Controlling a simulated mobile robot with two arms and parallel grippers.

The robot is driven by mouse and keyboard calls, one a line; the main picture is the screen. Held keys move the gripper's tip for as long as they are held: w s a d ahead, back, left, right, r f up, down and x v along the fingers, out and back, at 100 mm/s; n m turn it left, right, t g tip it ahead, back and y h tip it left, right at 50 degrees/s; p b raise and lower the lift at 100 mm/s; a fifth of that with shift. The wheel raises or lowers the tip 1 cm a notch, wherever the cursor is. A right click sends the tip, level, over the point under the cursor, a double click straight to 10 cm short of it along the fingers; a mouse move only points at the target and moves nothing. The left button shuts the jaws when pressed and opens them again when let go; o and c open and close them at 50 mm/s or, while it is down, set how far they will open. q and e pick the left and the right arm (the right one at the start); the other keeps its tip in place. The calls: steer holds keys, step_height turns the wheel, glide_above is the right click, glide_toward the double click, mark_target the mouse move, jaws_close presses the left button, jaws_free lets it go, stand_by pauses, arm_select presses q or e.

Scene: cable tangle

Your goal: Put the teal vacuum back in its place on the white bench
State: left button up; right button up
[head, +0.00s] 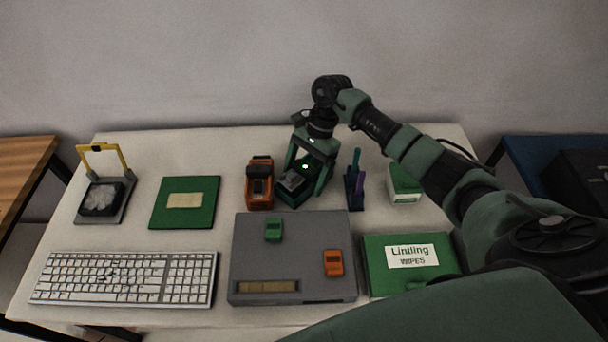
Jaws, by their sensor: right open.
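The fingers and wrist hide part of the vacuum. My left gripper is not in view.
An orange unit (259,184) stands close left of the vacuum, a pen holder (355,190) close right. A grey case (247,262) with small green and orange pieces lies in front. A keyboard (124,278), green board (185,215) and green wipes box (385,281) surround it.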

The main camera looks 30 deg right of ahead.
steer(key=b+v, duration=0.2)
steer(key=v, duration=0.9)
steer(key=shift+d+r, duration=0.15)
steer(key=shift+r, duration=0.2)
steer(key=shift+f, duration=0.1)
